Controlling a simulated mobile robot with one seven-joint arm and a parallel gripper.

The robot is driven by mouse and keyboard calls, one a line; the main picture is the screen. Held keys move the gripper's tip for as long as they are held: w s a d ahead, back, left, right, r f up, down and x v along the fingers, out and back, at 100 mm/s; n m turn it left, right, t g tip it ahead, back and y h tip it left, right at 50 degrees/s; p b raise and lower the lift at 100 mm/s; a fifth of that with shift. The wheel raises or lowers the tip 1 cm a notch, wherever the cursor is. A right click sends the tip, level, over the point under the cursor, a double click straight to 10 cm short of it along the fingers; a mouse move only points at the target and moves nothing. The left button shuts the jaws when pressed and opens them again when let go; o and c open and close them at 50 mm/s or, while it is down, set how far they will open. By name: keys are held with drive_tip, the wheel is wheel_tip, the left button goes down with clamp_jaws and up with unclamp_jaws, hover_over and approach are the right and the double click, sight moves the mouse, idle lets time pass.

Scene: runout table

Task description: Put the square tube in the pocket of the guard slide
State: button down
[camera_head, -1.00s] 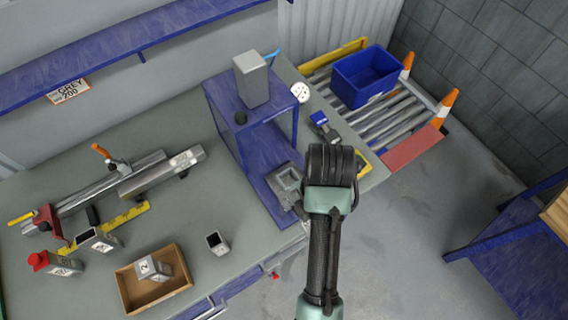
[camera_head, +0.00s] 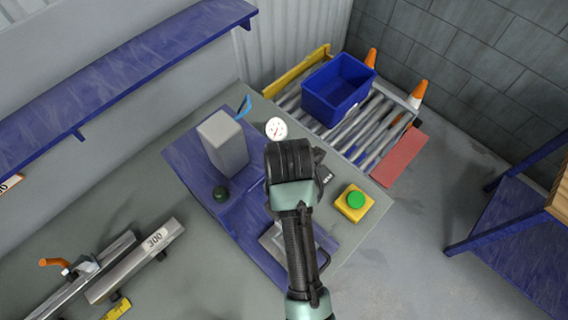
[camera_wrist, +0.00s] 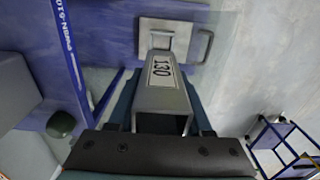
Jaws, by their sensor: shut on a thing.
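The square tube (camera_wrist: 172,90) is grey and marked 130. In the wrist view its open near end faces the camera and it points away from me. My gripper (camera_wrist: 163,105) is shut on it. The guard slide (camera_wrist: 147,28) is a grey plate with a loop handle, beyond the tube's far end on the blue machine. The tube's far end overlaps the plate's middle in the picture; I cannot tell whether they touch, and the pocket is largely covered. In the head view the slide (camera_head: 272,240) shows partly behind my arm, which hides the gripper and tube.
A grey block (camera_head: 223,145) stands on the blue machine, with a dark green knob (camera_head: 221,194) near it. A round dial (camera_head: 276,129) and a yellow box with a green button (camera_head: 355,202) are close to my arm. A blue bin (camera_head: 338,90) sits on rollers behind.

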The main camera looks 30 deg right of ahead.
drive_tip(key=shift+s+f+b, duration=0.15)
drive_tip(key=shift+f+b, duration=0.6)
drive_tip(key=shift+f, duration=3.2)
drive_tip(key=shift+s+f+b, duration=0.1)
drive_tip(key=shift+f+b, duration=0.65)
drive_tip(key=shift+f, duration=3.15)
drive_tip(key=shift+f, duration=0.15)
drive_tip(key=shift+c, duration=1.6)
unclamp_jaws()
wheel_tip(320, 180, up, 12)
